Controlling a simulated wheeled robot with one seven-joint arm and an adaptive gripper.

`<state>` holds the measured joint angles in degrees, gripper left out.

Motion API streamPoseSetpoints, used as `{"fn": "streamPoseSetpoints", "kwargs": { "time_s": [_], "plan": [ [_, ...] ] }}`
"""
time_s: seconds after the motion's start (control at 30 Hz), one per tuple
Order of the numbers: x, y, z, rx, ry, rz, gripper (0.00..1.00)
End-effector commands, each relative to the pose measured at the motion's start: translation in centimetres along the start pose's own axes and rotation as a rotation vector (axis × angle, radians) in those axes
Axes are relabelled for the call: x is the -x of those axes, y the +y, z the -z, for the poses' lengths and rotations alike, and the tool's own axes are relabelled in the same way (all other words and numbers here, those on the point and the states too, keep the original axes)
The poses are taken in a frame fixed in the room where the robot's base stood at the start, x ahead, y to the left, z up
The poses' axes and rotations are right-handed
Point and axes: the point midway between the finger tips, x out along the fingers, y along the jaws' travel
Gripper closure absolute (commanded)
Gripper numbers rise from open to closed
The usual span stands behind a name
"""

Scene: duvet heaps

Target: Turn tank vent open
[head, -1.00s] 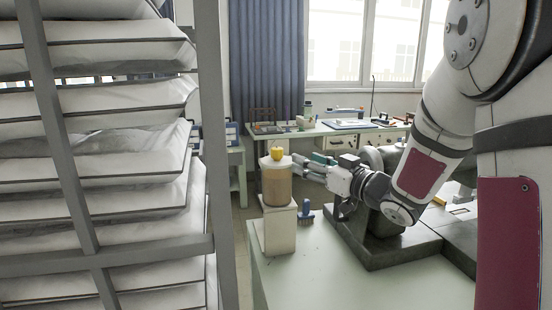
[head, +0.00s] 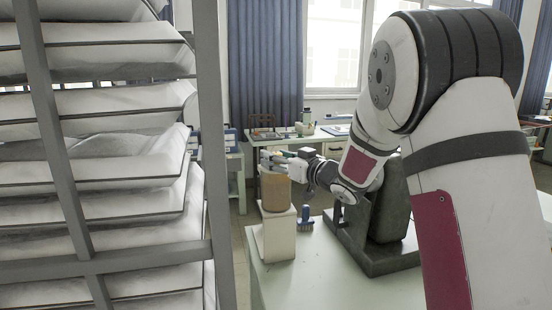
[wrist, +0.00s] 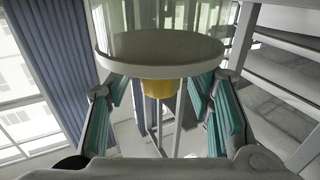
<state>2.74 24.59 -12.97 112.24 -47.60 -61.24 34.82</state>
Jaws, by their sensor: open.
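The tank (head: 276,192) is a tan-filled clear cylinder upright on a white stand (head: 279,236), left of centre in the head view. In the wrist view it appears upside down, with its pale round lid (wrist: 160,48) at the top. The yellow vent knob (wrist: 158,88) sticks out from the middle of the lid. My gripper (head: 273,159) is at the top of the tank in the head view and hides most of the knob there. In the wrist view its teal fingers (wrist: 159,98) are open, one on each side of the knob, with gaps.
A grey rack (head: 222,160) with stacked white duvets stands close on the left. A blue brush (head: 305,218) stands beside the tank stand on the pale green table (head: 300,285). A dark machine base (head: 375,250) is at the right. A workbench (head: 300,140) is behind.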

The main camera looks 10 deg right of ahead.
Motion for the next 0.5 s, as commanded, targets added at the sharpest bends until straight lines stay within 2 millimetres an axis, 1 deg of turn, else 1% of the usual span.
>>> {"fn": "streamPoseSetpoints", "kwargs": {
  "time_s": [0.13, 0.4, 0.47, 0.5],
  "plan": [
    [-0.71, 0.02, -0.07, 0.000, -0.001, -0.001, 0.52],
    [-0.78, 0.02, -0.03, 0.000, -0.001, -0.001, 0.52],
    [-0.78, 0.02, -0.03, 0.000, -0.001, -0.001, 0.66],
    [-0.77, 0.02, -0.02, 0.000, -0.001, -0.001, 0.75]
  ]
}}
